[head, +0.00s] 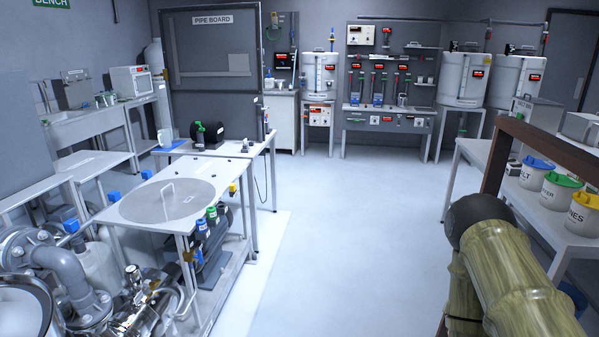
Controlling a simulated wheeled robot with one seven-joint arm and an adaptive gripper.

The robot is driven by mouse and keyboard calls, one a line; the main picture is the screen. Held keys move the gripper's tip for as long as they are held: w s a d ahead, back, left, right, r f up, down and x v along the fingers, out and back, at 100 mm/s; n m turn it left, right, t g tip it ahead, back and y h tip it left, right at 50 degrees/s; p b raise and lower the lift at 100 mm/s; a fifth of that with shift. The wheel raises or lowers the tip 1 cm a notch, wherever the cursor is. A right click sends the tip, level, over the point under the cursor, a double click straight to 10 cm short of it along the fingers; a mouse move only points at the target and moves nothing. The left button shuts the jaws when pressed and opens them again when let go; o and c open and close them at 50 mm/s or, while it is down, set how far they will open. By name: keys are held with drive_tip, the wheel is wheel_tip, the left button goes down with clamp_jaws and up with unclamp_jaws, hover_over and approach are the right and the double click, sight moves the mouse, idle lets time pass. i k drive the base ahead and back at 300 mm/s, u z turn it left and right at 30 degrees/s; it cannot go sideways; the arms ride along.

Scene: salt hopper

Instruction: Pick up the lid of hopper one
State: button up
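No vessel marked hopper one can be made out. White tanks with red displays stand at the back: one at the middle (319,77) and two at the right (462,80), (515,82). My gripper is not in view. Part of what looks like my arm fills the lower right.
Pipework (75,275) crowds the lower left. A right-hand bench (562,235) holds tubs with blue, green and yellow lids. The middle floor (345,230) is clear.

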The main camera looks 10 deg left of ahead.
sight(170, 200)
drive_tip(key=i, duration=3.45)
drive_tip(key=u, duration=2.5)
